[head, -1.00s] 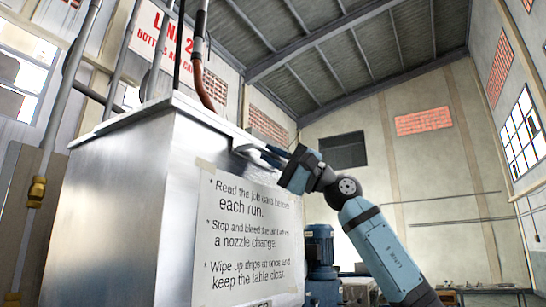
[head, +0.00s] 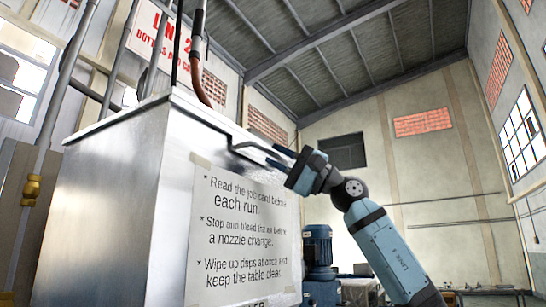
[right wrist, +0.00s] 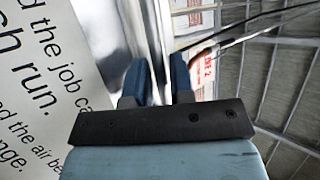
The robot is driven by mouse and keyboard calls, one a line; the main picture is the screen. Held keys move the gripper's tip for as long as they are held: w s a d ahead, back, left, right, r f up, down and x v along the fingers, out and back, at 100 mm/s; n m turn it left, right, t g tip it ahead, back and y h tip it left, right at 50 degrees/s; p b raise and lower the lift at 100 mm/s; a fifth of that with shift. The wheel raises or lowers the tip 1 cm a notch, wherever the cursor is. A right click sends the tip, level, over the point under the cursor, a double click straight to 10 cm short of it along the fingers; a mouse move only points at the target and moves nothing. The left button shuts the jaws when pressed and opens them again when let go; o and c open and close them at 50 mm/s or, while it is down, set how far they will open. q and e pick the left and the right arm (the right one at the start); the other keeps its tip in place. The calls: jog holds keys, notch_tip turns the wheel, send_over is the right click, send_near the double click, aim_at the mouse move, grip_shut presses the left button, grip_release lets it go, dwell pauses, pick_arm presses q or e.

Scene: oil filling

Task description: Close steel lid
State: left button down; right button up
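The steel lid (head: 115,118) shows as a thin pale rim along the top of a big steel tank (head: 105,200). I see it from below, so its top face is hidden and I cannot tell whether a gap is left under it. A thin bar-like handle (head: 243,146) sticks out at the lid's right side. My right gripper (head: 278,157) is at the end of this bar. In the right wrist view its two blue fingers (right wrist: 159,80) stand apart, with a pale steel edge beyond them. Contact with the bar is unclear. My left gripper is not in view.
A notice sheet (head: 245,235) is stuck on the tank's side below the gripper. Pipes and a reddish hose (head: 200,80) rise behind the tank. A blue motor (head: 317,245) stands to the right. The space right of my arm is open.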

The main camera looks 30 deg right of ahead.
jog(key=b+v, duration=0.4)
jog(key=v, duration=0.8)
jog(key=shift+d, duration=0.35)
jog(key=shift+f, duration=0.15)
